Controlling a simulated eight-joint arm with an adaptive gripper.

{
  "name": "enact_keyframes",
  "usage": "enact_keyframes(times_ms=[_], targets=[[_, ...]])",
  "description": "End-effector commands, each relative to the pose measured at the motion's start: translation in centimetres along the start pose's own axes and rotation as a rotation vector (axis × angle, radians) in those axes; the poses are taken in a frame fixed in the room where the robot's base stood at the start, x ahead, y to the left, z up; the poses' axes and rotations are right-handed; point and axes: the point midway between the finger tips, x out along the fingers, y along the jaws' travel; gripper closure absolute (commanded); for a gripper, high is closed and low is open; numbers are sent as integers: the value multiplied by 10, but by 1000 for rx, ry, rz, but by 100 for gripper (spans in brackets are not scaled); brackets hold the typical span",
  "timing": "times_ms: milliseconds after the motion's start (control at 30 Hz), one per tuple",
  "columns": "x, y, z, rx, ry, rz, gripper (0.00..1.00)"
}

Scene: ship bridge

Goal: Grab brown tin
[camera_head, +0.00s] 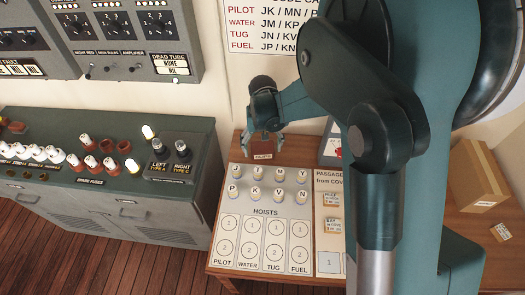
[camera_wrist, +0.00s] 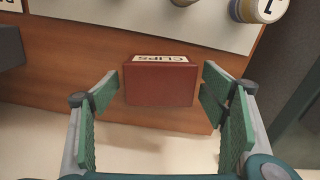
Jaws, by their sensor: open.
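The brown tin is a small reddish-brown box (camera_wrist: 158,86) labelled "CLIPS" on its pale top strip. It lies on the wooden table near its back edge, and it also shows in the head view (camera_head: 262,155) behind the hoists board. My gripper (camera_wrist: 168,95) is open, with one green-padded finger on each side of the tin. Gaps show between the fingers and the tin, and I see no contact. In the head view my gripper (camera_head: 265,142) is at the tin.
The hoists board (camera_head: 264,212) with several lettered cylinders lies just in front of the tin. A grey cabinet (camera_head: 120,215) with fuses stands at the left. A cardboard box (camera_head: 478,172) stands at the right. The wall is close behind the table.

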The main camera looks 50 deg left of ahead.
Motion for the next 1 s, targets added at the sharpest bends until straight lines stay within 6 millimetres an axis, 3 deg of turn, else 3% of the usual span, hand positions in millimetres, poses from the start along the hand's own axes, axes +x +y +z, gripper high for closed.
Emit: enact_keyframes(times_ms=[300,567,1000], targets=[[0,0,0,0,0,0,29],[0,0,0,0,0,0,61],[-6,0,0,0,0,0,61]])
